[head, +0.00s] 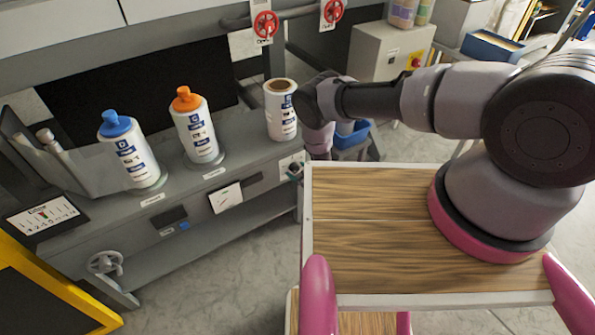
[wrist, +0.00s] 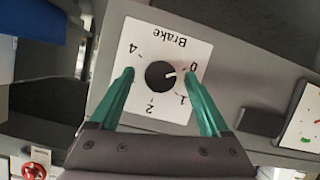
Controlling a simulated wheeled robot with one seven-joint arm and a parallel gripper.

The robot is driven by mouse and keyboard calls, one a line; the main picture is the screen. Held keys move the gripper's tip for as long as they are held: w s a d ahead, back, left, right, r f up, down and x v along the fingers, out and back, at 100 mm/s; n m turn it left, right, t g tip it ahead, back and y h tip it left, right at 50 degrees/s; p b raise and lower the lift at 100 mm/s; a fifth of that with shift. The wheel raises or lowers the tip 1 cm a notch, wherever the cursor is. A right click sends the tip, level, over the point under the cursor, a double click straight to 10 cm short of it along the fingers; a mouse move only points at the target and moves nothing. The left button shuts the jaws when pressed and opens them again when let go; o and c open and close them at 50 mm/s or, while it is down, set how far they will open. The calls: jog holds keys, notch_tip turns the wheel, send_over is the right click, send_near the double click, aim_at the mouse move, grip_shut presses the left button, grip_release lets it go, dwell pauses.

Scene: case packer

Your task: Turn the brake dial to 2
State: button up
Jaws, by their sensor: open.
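The brake dial (wrist: 160,76) is a black round knob on a white plate (wrist: 172,36) marked "Brake", which appears upside down in the wrist view. Its white pointer line is directed at the 0. The 1, 2 and 4 also show; no 3 is visible. My gripper (wrist: 159,73) is open, with one teal finger on each side of the knob and a gap to it on both sides. I cannot tell how far the fingertips are from the plate. In the head view my arm reaches to the machine's front right corner and mostly hides the dial.
In the head view, white bottles with a blue cap (head: 117,124) and an orange cap (head: 186,99), plus an open-topped one (head: 281,112), stand on the machine ledge. A gauge plate (wrist: 303,122) shows in the wrist view. My wooden-topped base is close to the machine.

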grip_shut()
dwell(0.3)
jog(key=shift+w+d+m, duration=0.1)
jog(key=shift+d+m, duration=0.05)
jog(key=shift+m, duration=0.35)
jog(key=m+g+y, duration=0.1)
jog(key=m+y, duration=0.1)
jog(key=m, duration=0.1)
jog(key=shift+w+d, duration=0.15)
jog(key=shift+f+m+g+y, duration=0.1)
jog(key=shift+m+g+y, duration=0.2)
jog(key=shift+m+y, duration=0.5)
jog(key=shift+f+m+y, duration=0.1)
jog(key=shift+m+y, duration=0.7)
jog(key=shift+m, duration=0.8)
jog(key=shift+g, duration=0.3)
